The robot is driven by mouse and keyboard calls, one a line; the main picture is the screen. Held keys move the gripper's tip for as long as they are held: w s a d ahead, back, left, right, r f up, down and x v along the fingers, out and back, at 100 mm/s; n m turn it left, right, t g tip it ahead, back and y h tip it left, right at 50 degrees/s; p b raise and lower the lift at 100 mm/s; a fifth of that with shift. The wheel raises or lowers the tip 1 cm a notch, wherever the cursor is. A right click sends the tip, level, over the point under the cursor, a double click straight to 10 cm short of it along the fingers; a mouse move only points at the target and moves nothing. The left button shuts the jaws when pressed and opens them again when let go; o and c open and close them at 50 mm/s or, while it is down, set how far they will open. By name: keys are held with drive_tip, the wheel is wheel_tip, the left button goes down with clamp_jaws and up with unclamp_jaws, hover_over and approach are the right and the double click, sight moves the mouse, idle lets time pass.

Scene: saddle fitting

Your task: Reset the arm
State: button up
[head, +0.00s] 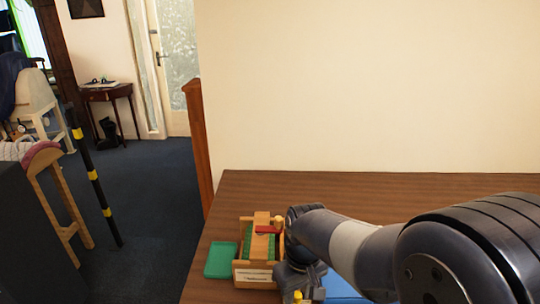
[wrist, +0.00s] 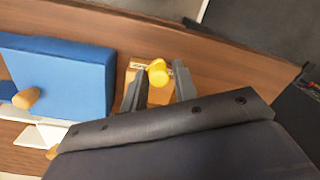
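My gripper (wrist: 159,72) points down over the brown table (head: 350,184). In the wrist view its two grey fingers stand apart, with a yellow knob (wrist: 157,73) showing between them. Gaps show on both sides of the knob, and I see no contact. The knob sits by a small wooden block (wrist: 161,96), partly hidden by the fingers. In the head view my gripper (head: 304,292) is at the bottom edge, just right of a wooden box, and my arm hides much of the table's right side.
The wooden box (head: 245,265) holds green pieces and has a red piece (head: 268,230) on top. A green tray (head: 220,260) lies left of it. A blue block (wrist: 75,75) with a wooden peg (wrist: 27,97) is beside my gripper. A wall stands behind the table.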

drive_tip(key=shift+d, duration=0.1)
wheel_tip(320, 180, up, 11)
wheel_tip(320, 180, down, 11)
drive_tip(key=shift+f, duration=0.1)
drive_tip(key=shift+w+a+m, duration=0.15)
drive_tip(key=shift+a+m, duration=0.1)
drive_tip(key=shift+m, duration=0.4)
drive_tip(key=shift+w+a+m, duration=0.15)
drive_tip(key=shift+a+m, duration=0.05)
drive_tip(key=shift+m, duration=0.45)
